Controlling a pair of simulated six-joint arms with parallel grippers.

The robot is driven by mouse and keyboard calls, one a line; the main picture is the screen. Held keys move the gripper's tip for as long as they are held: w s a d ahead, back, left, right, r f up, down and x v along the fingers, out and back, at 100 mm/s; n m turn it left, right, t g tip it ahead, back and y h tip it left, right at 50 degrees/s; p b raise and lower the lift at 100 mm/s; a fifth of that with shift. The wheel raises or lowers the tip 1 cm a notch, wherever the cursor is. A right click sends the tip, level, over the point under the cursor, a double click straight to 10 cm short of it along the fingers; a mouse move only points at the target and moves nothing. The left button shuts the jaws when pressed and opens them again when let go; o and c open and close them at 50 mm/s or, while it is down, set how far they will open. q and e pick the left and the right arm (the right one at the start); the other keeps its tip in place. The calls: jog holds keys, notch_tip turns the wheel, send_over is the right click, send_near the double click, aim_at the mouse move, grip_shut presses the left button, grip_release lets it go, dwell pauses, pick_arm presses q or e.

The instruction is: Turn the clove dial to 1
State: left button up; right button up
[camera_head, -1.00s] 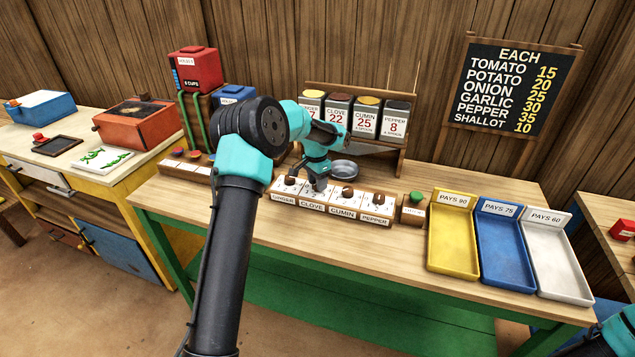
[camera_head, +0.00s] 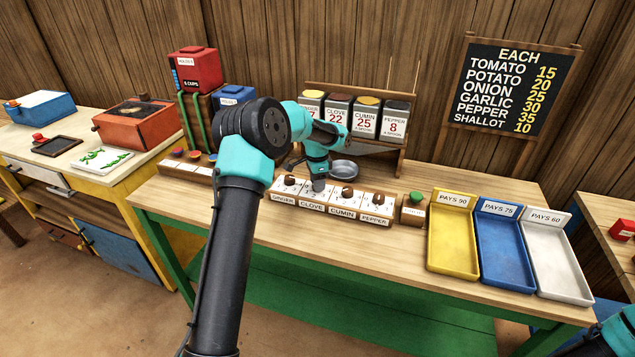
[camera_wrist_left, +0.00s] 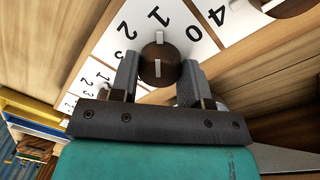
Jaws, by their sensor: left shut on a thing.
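The clove dial is a dark brown round knob (camera_wrist_left: 158,72) with a white pointer mark, on a white numbered panel. In the left wrist view its mark points up toward the 1. My left gripper (camera_wrist_left: 158,85) is shut on this knob, one finger on each side. In the head view the left gripper (camera_head: 318,187) reaches down to the dial row, above the CLOVE label (camera_head: 312,206), and mostly hides the knob. My right gripper is out of view.
The ginger (camera_head: 290,180), cumin (camera_head: 347,191) and pepper (camera_head: 378,198) dials stand close by in the same row. A green button (camera_head: 416,197) is to their right. A metal bowl (camera_head: 344,169) and spice shelf are behind. Yellow, blue and white trays stand farther right.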

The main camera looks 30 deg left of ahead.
pick_arm(q)
jog(key=o, duration=0.9)
jog(key=shift+r, duration=0.1)
jog(key=r, duration=1.1)
jog(key=w+a+r, duration=0.1)
jog(key=r, duration=0.5)
jog(key=shift+r, duration=0.15)
